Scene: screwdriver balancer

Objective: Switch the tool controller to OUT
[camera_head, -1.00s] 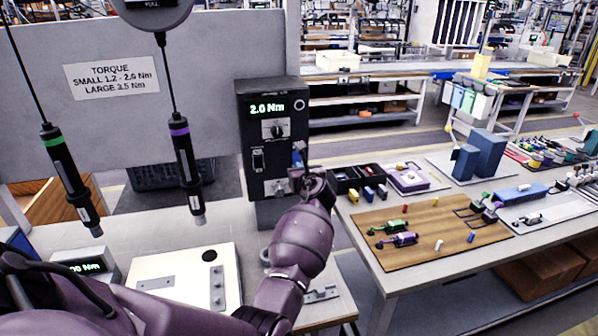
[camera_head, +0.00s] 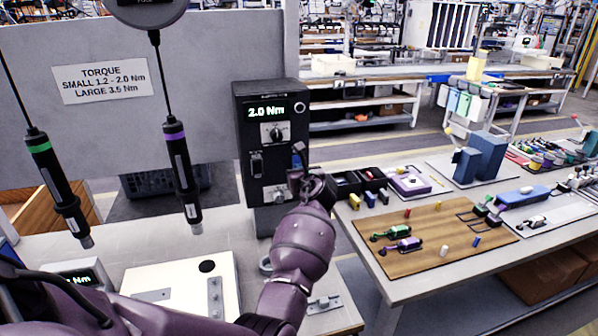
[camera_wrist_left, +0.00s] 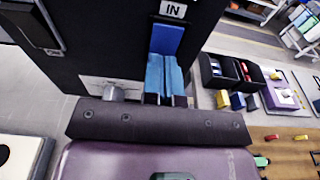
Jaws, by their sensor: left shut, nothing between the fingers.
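The tool controller (camera_head: 262,220) is a black upright box with a green "2.0 Nm" display (camera_head: 266,111), a dial (camera_head: 277,132), a rocker switch (camera_head: 257,163) and a lower metal plate with a knob (camera_head: 279,193). My left gripper (camera_head: 299,152) is at the controller's right edge, its fingers shut and empty. In the left wrist view the blue fingers (camera_wrist_left: 165,76) are together below an "IN" label (camera_wrist_left: 173,9) and a darker blue patch (camera_wrist_left: 167,39). The silver knob (camera_wrist_left: 113,91) shows left of them. I cannot tell whether the fingers touch the controller. My right gripper is not in view.
Two hanging screwdrivers, green-ringed (camera_head: 58,185) and purple-ringed (camera_head: 181,175), are left of the controller. A white plate (camera_head: 180,275) lies below them. To the right, a table (camera_head: 395,283) carries a wooden board (camera_head: 425,262), small black bins (camera_head: 358,181) and parts.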

